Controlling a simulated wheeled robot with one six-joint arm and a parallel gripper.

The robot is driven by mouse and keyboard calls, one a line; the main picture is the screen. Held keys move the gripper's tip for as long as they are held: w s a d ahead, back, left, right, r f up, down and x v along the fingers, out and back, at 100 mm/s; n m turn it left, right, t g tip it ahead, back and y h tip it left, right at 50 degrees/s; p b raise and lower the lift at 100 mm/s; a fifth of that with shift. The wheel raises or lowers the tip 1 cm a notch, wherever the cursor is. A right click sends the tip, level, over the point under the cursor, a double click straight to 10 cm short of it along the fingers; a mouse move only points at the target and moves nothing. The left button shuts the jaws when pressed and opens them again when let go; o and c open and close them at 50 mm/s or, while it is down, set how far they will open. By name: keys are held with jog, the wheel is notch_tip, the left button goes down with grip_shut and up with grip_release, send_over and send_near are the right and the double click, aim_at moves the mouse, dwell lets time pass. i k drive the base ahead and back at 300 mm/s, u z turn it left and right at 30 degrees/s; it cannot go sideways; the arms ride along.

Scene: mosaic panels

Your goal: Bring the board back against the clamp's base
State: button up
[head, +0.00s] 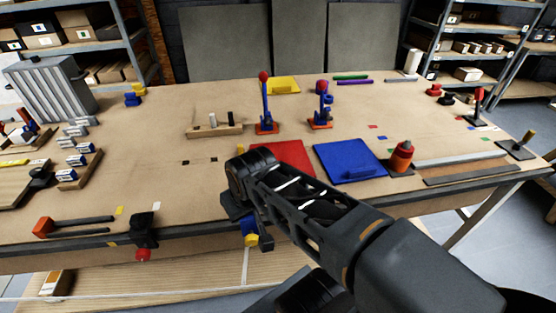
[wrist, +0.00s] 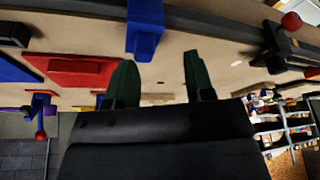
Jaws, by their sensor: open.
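My gripper (wrist: 158,75) is open, with two green fingers apart and nothing between them. In the head view my arm hides most of it, near the front edge of the bench. A blue clamp (wrist: 145,32) sits on the bench edge beyond the fingertips; its blue and yellow lower part (head: 249,232) shows below the edge. A flat red board (head: 287,157) lies on the bench behind my arm, partly hidden; it also shows in the wrist view (wrist: 75,72), beside the fingers and apart from the blue clamp. A blue board (head: 345,158) lies to its right.
Two upright blue and red toggle clamps (head: 266,125) (head: 320,123) stand behind the boards. A wooden block with pegs (head: 214,132) is left of them. A black clamp with a red knob (head: 145,232) grips the front edge. An orange bottle-like object (head: 401,157) stands right.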

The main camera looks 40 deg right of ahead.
aim_at(294, 153)
jog(key=u, duration=1.1)
jog(key=k, duration=0.65)
